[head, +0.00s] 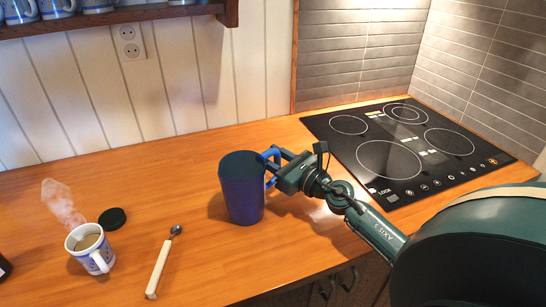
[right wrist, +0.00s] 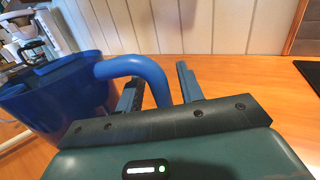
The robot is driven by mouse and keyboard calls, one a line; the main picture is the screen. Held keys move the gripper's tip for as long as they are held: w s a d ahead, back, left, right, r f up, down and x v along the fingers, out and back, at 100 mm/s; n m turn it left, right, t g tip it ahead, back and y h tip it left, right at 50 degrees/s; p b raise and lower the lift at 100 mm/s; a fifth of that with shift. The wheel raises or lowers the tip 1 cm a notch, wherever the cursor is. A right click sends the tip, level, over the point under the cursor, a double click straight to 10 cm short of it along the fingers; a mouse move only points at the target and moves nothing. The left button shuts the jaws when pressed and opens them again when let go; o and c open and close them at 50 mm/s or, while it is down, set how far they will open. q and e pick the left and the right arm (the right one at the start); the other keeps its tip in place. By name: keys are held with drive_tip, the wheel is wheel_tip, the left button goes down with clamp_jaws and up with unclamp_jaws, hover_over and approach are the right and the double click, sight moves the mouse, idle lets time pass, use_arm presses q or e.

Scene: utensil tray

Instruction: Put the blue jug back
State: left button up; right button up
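The blue jug (head: 242,195) stands upright on the wooden counter, with a dark top and its handle (head: 271,160) facing right. In the right wrist view the jug (right wrist: 50,105) is at the left, and its handle (right wrist: 135,66) curves down between my fingers. My right gripper (head: 277,170) is at the handle. In the right wrist view the right gripper (right wrist: 160,88) has its fingers apart, one on each side of the handle, with some gap visible. The handle's lower part is hidden by the gripper body. My left gripper is not clearly in view.
A patterned mug (head: 92,250) with steam stands at the left, near a round black lid (head: 112,218). A spoon with a pale handle (head: 160,265) lies left of the jug. A black cooktop (head: 345,150) is at the right. A shelf (head: 120,17) holding mugs hangs above.

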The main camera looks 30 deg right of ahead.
use_arm(q)
drive_tip(key=shift+w, duration=0.1)
